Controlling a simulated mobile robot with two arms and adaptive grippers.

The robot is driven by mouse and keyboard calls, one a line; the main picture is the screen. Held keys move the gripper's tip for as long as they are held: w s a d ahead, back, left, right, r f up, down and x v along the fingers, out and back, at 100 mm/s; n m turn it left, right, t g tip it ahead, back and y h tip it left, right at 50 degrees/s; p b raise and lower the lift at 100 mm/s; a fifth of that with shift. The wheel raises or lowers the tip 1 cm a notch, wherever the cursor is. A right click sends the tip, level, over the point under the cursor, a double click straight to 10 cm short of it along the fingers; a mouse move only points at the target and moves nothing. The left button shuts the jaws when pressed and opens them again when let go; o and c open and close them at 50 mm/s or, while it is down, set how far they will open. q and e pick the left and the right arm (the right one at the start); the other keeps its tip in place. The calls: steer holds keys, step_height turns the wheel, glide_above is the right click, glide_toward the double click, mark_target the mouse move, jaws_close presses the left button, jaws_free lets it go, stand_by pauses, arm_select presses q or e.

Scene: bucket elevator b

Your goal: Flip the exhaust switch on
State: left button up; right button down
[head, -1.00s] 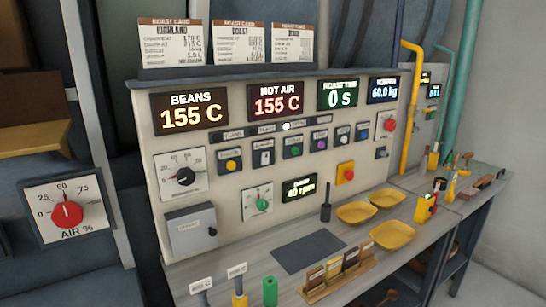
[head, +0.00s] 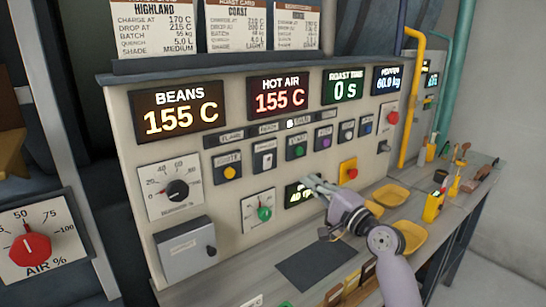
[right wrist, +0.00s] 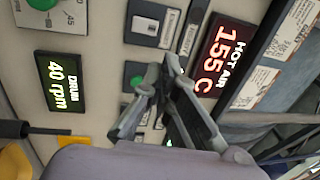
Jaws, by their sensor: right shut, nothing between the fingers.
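A row of small black control plates crosses the middle of the cream panel. One carries a small pale rocker or toggle switch (head: 264,158), between the yellow and green buttons. It also shows at the top of the right wrist view (right wrist: 145,25). Its label is too small to read, so I cannot tell whether it is the exhaust switch or whether it is on. My right gripper (head: 310,183) is in front of the panel, below the button row, covering part of the drum rpm display. In the right wrist view its fingers (right wrist: 163,76) are shut and empty. My left gripper is not in view.
A green button (head: 297,150), a yellow button (head: 230,171) and a purple button (head: 323,141) flank the switch. A red knob on a yellow plate (head: 350,172) is close to my right gripper. Yellow trays (head: 390,195) stand on the counter below. A grey box (head: 184,250) juts from the panel.

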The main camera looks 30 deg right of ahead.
steer(key=p, duration=0.2)
glide_toward(268, 151)
steer(key=w, duration=0.1)
steer(key=w+p, duration=0.1)
steer(key=w, duration=0.1)
steer(key=w+r+p, duration=0.1)
steer(key=w, duration=0.1)
steer(key=shift+w+a, duration=0.15)
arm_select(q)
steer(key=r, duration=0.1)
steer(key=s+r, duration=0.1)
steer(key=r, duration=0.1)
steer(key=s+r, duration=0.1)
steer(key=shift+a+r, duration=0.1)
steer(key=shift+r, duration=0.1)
arm_select(e)
steer(key=shift+f, duration=0.1)
steer(key=shift+w, duration=0.1)
steer(key=shift+w+r, duration=0.2)
steer(key=shift+w, duration=0.15)
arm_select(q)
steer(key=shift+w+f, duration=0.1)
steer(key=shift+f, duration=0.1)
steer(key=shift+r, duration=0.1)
arm_select(e)
steer(key=shift+a, duration=0.1)
